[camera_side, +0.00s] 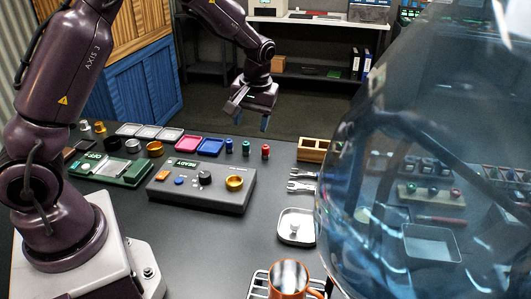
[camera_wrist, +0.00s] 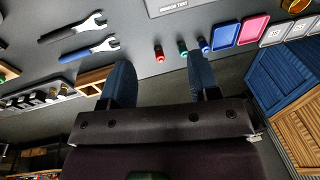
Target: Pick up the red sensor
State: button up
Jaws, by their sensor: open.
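The red sensor (camera_side: 265,152) is a small upright cylinder on the dark bench, at the right end of a short row of sensors. It also shows in the wrist view (camera_wrist: 159,53), in the gap between my two blue fingers and a little beyond their tips. My gripper (camera_side: 249,115) is open and empty. It hangs above and behind the row in the side view, clear of the red sensor. The gripper's fingers also show in the wrist view (camera_wrist: 159,62).
A green sensor (camera_side: 246,148) and a blue sensor (camera_side: 229,146) stand left of the red one. A wooden holder (camera_side: 312,149) and wrenches (camera_side: 300,181) lie to the right. Pink (camera_side: 185,145) and blue (camera_side: 211,147) trays lie left. A glass dome (camera_side: 400,200) covers the right foreground.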

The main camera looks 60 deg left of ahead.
jog(key=w+a+f+n+y, duration=0.2)
jog(key=w+a+f+n, duration=0.2)
jog(key=w+a+f, duration=0.15)
jog(key=n, duration=0.5)
send_over(266, 147)
jog(key=d, duration=0.2)
jog(key=shift+t, duration=0.4)
jog(key=f, duration=0.6)
jog(key=shift+s+a+f, duration=0.25)
jog(key=shift+m+y, duration=0.3)
jog(key=shift+d+x, duration=0.15)
jog(key=shift+x, duration=1.2)
jog(key=shift+d+x, duration=0.2)
jog(key=shift+x, duration=1.1)
jog(key=shift+w+f, duration=0.1)
jog(key=shift+w, duration=0.05)
jog(key=c, duration=1)
